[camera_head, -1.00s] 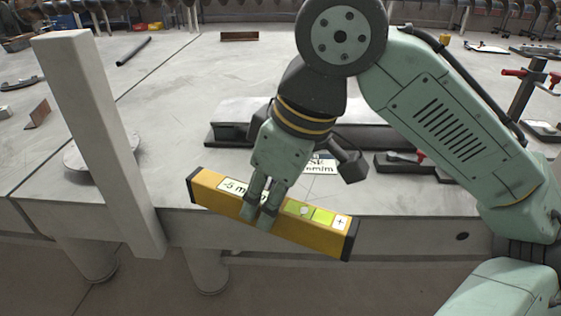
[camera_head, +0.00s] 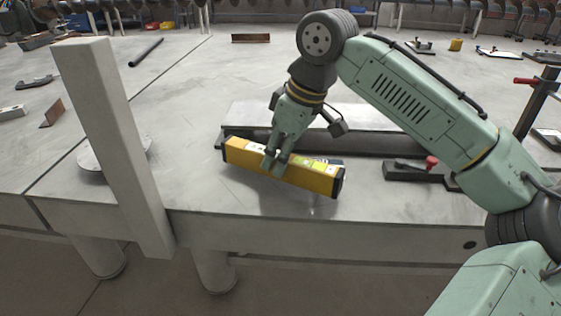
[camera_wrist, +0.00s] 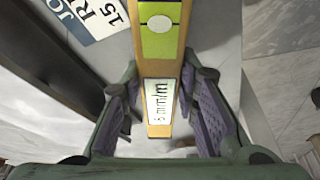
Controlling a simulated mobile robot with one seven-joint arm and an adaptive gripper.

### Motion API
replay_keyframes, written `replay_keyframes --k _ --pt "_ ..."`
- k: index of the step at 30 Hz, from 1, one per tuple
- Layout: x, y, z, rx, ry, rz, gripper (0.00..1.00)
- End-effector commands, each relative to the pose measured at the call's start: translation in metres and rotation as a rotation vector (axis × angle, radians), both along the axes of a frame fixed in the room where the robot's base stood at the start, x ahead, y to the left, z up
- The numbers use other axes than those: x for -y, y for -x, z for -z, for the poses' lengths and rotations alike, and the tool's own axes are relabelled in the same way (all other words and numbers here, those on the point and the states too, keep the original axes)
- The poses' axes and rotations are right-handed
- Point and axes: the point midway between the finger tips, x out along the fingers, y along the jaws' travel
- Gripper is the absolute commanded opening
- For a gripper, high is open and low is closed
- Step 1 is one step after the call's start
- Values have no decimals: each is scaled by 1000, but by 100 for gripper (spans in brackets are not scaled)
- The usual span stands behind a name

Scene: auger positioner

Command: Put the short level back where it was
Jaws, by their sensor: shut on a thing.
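The short level is a yellow bar with black end caps (camera_head: 312,177) and a green vial window. It hangs tilted, right end lower, over the front part of the grey table (camera_head: 400,209). My gripper (camera_head: 273,168) is shut on the level near its middle. In the wrist view the level (camera_wrist: 160,70) runs between the two purple-padded fingers of my gripper (camera_wrist: 165,115), with its "5 mm/m" label and green vial showing. I cannot tell whether its lower edge touches the table.
A long dark rail with a light top plate (camera_head: 285,115) lies just behind the level. A printed label (camera_wrist: 90,15) shows beside the level in the wrist view. A black clamp with a red knob (camera_head: 410,170) lies to the right. A pale upright post (camera_head: 112,140) stands at the left front edge.

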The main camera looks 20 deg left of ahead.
Motion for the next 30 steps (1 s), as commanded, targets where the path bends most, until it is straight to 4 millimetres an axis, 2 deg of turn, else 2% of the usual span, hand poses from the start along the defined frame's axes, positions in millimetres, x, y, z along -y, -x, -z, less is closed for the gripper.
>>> replay_keyframes --k 4,16,17,25,30 --pt "1 0 16 2 -1 2 0" --pt "0 1 22 -1 -3 0 0" --pt "0 1 21 0 -2 0 30" --pt "0 0 21 0 -2 0 48" --pt "0 0 21 0 -2 0 48"
